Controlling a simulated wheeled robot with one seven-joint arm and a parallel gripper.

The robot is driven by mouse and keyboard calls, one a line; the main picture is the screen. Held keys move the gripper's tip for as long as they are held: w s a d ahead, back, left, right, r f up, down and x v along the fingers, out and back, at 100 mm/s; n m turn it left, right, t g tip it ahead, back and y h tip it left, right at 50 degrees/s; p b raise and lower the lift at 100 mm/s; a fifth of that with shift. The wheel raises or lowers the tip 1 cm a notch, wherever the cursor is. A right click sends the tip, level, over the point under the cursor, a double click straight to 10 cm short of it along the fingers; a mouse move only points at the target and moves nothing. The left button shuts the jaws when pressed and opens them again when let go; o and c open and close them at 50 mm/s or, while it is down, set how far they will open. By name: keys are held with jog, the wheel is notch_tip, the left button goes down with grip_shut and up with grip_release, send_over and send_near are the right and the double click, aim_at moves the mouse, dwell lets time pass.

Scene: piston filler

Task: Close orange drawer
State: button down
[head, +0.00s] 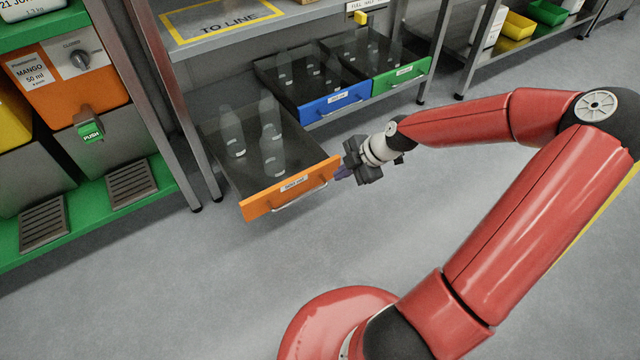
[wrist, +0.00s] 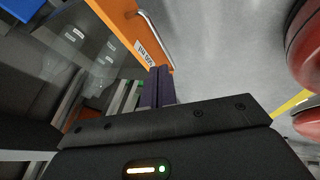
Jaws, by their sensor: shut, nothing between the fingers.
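The orange drawer (head: 262,201) is pulled out from under the shelf, with its orange front, white label and metal bar handle (head: 300,198) facing the open floor. Several clear bottles (head: 272,150) stand in it. My gripper (head: 343,173) is at the right end of the orange front, close to the handle. In the wrist view the purple fingers (wrist: 158,86) are together and empty, beside the orange front (wrist: 128,22) near its label. I cannot tell whether they touch it.
A blue drawer (head: 338,104) and a green drawer (head: 402,77), both with bottles, stand out to the right behind my gripper. A metal shelf leg (head: 172,110) is left of the orange drawer. A juice dispenser stand (head: 90,225) is further left. The grey floor (head: 220,290) in front is clear.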

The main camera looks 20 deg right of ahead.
jog(key=b, duration=0.4)
send_near(309, 193)
jog(key=x, duration=0.5)
jog(key=w, duration=0.2)
jog(key=shift+w+a+r, duration=0.2)
jog(key=shift+w+r, duration=0.05)
jog(key=shift+w, duration=0.05)
jog(key=shift+w+a+r, duration=0.1)
jog(key=shift+w+a, duration=0.1)
jog(key=shift+w, duration=0.4)
